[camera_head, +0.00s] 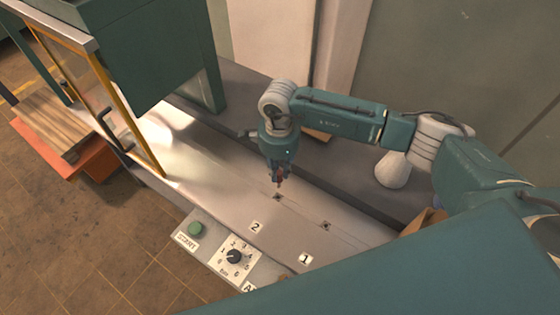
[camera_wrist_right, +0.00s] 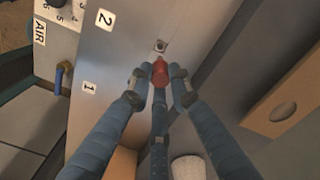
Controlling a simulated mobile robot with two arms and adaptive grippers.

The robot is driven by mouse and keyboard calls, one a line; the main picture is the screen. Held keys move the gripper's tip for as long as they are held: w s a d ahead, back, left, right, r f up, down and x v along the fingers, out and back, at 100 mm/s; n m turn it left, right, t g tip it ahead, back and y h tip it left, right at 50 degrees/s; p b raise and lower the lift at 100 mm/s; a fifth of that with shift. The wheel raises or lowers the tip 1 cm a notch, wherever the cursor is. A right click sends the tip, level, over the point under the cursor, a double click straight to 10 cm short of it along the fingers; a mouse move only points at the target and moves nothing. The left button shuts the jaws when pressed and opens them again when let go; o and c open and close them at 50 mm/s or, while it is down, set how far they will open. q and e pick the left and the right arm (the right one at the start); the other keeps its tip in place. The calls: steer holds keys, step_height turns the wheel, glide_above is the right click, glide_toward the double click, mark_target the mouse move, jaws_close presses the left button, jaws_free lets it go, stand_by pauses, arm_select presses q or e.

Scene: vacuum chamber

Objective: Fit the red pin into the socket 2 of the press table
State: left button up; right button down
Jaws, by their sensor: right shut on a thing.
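The press table (camera_head: 215,180) is a long pale metal surface with two small sockets. Socket 2 (camera_head: 278,197) is a small dark hole in line with the label 2 (camera_head: 256,226). It also shows in the right wrist view (camera_wrist_right: 160,46). My right gripper (camera_head: 279,182) points down above the table, close to socket 2. In the right wrist view its blue fingers are shut around the red pin (camera_wrist_right: 159,73). The pin appears just beside the socket there, apart from it in the picture; its lower tip and height are hard to tell. My left gripper is out of view.
Socket 1 (camera_head: 326,225) lies to the right, by the label 1 (camera_head: 305,259). A control panel (camera_head: 225,250) with a green button and a dial is at the front edge. A green press housing (camera_head: 150,50) stands left, and a white rounded object (camera_head: 392,170) behind right.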

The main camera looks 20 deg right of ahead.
steer(key=shift+w+a+f, duration=0.15)
steer(key=shift+w, duration=0.1)
steer(key=shift+s, duration=0.2)
steer(key=shift+b, duration=0.5)
step_height(320, 180, down, 2)
steer(key=shift+f+b, duration=0.2)
steer(key=shift+b, duration=0.85)
steer(key=shift+f+b, duration=0.8)
steer(key=shift+f, duration=0.05)
steer(key=shift+f+b, duration=0.7)
steer(key=shift+f, duration=0.1)
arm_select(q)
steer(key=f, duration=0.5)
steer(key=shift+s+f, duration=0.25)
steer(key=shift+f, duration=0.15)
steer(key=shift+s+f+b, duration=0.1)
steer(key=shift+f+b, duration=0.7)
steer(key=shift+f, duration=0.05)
